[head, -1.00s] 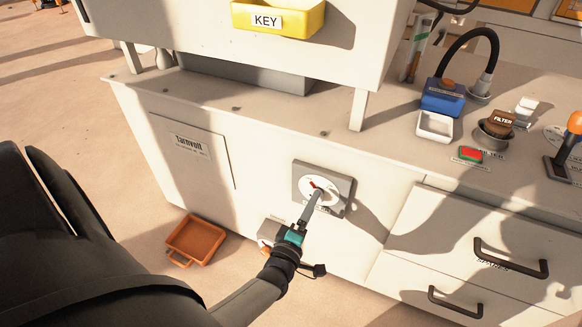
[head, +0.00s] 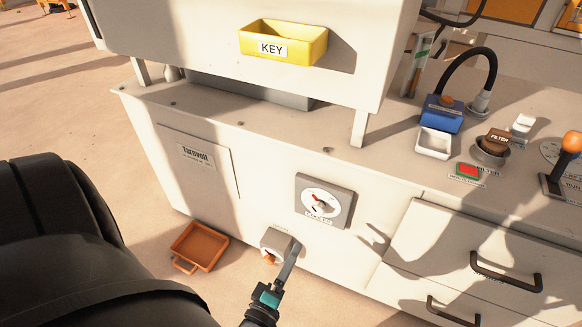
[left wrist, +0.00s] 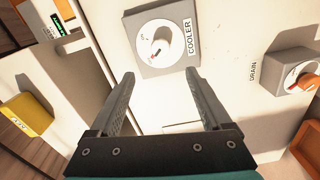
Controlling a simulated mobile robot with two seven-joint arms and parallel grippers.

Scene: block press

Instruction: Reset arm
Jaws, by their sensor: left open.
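My left gripper (head: 292,250) is open and empty, just right of the drain fitting (head: 278,240) on the cabinet front in the head view. It appears apart from the cooler dial (head: 325,201), which sits above it on a grey square plate. In the left wrist view, the open fingers (left wrist: 160,73) show nothing between them but pale panel. My right gripper is in neither view.
A yellow KEY bin (head: 283,48) hangs above the counter. An orange tray (head: 199,246) lies on the floor by the cabinet. Drawers with black handles (head: 505,272) are at the right. The counter holds a blue device (head: 442,117), a white dish (head: 434,143) and an orange-knobbed lever (head: 571,142).

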